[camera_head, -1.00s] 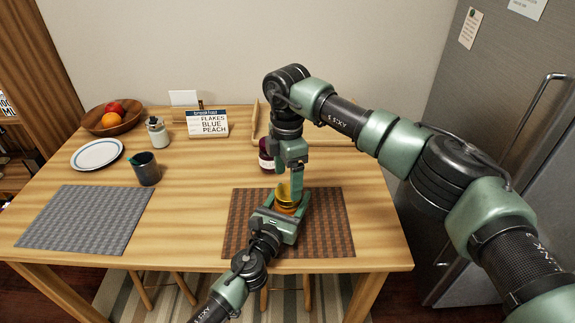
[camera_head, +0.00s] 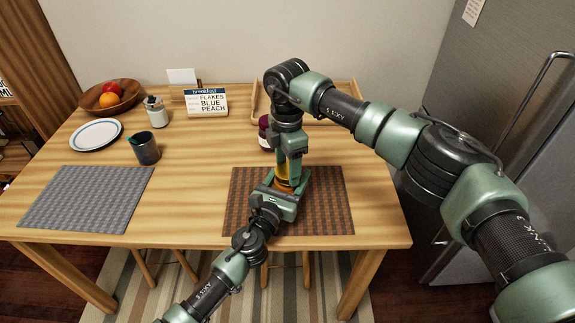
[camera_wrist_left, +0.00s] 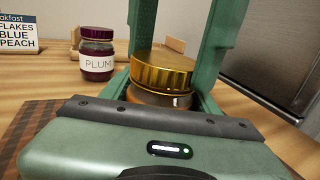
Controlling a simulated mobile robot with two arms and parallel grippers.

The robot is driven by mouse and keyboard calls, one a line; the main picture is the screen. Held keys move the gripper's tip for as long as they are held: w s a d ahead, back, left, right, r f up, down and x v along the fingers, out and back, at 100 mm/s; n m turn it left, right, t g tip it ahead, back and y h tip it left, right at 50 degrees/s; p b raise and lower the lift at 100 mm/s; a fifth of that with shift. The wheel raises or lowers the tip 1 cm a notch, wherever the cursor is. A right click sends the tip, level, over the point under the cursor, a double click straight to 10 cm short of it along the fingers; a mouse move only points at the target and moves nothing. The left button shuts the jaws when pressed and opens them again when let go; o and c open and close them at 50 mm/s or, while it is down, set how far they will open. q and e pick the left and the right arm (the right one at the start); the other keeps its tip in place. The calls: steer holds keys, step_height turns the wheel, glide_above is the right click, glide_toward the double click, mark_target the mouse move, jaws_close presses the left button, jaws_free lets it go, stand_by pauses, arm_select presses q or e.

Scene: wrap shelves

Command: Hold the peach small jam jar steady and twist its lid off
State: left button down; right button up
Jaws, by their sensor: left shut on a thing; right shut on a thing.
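The small jam jar shows amber (camera_head: 282,187) between my two grippers, over the brown placemat in the head view. In the left wrist view its wide gold lid (camera_wrist_left: 163,70) sits above the partly hidden jar body (camera_wrist_left: 160,97). My left gripper (camera_head: 279,195) comes from the front, low down, and is shut on the jar. My right gripper (camera_head: 287,174) points down from above and is shut on the lid. Green finger pieces stand on both sides of the lid in the left wrist view. Most of the jar is hidden, and I cannot tell how loose the lid is.
A plum jar (camera_wrist_left: 97,55) stands just behind, beside a wooden tray (camera_head: 345,88). The breakfast sign (camera_head: 207,102), a white jar (camera_head: 156,112), dark mug (camera_head: 146,148), plate (camera_head: 96,135) and fruit bowl (camera_head: 111,98) are left. The grey placemat (camera_head: 88,198) is clear.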

steer(key=n, duration=0.3)
steer(key=shift+n, duration=0.3)
steer(key=n, duration=0.9)
steer(key=shift+r+n, duration=0.1)
steer(key=shift+n, duration=0.3)
steer(key=n, duration=0.4)
steer(key=shift+n, duration=0.3)
steer(key=n, duration=0.4)
steer(key=shift+n, duration=0.4)
steer(key=n, duration=0.4)
steer(key=shift+w+n, duration=0.1)
steer(key=shift+n, duration=0.3)
steer(key=n, duration=0.8)
